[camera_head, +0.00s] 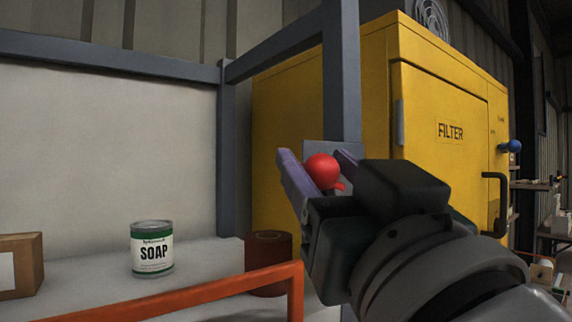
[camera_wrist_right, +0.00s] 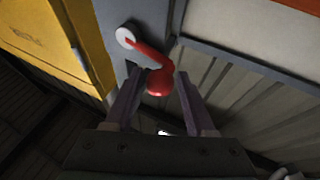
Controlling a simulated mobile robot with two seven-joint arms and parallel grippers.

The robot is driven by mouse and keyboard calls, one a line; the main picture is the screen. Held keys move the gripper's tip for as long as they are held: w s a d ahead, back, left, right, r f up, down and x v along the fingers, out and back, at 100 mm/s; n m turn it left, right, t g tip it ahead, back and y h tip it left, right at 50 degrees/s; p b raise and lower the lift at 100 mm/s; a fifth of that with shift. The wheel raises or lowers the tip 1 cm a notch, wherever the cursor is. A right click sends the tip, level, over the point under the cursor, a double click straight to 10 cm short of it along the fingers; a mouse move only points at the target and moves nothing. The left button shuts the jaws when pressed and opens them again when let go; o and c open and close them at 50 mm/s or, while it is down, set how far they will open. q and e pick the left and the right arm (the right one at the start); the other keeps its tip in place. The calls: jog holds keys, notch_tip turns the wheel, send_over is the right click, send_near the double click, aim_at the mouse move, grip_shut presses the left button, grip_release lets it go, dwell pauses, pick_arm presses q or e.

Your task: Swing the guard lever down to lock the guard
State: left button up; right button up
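The guard lever (camera_wrist_right: 148,54) is a red bar with a round red knob (camera_wrist_right: 160,83). In the right wrist view it runs from a pale round pivot (camera_wrist_right: 125,36) on a grey post. In the head view the knob (camera_head: 322,171) shows in front of a grey plate (camera_head: 318,149) on the post; most of the bar is hidden there. My right gripper (camera_head: 316,160) has its purple fingers on either side of the knob. In the right wrist view the gripper (camera_wrist_right: 159,73) is open, with small gaps beside the knob. My left gripper is out of view.
A yellow filter cabinet (camera_head: 440,95) stands behind the grey post (camera_head: 341,70). An orange rail (camera_head: 190,293) crosses the front. A soap can (camera_head: 152,249), a cardboard box (camera_head: 20,265) and a dark red cylinder (camera_head: 268,262) stand on the pale surface at left.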

grip_shut()
jog(key=shift+w+d+f, duration=0.1)
jog(key=shift+d, duration=0.05)
dwell(0.9)
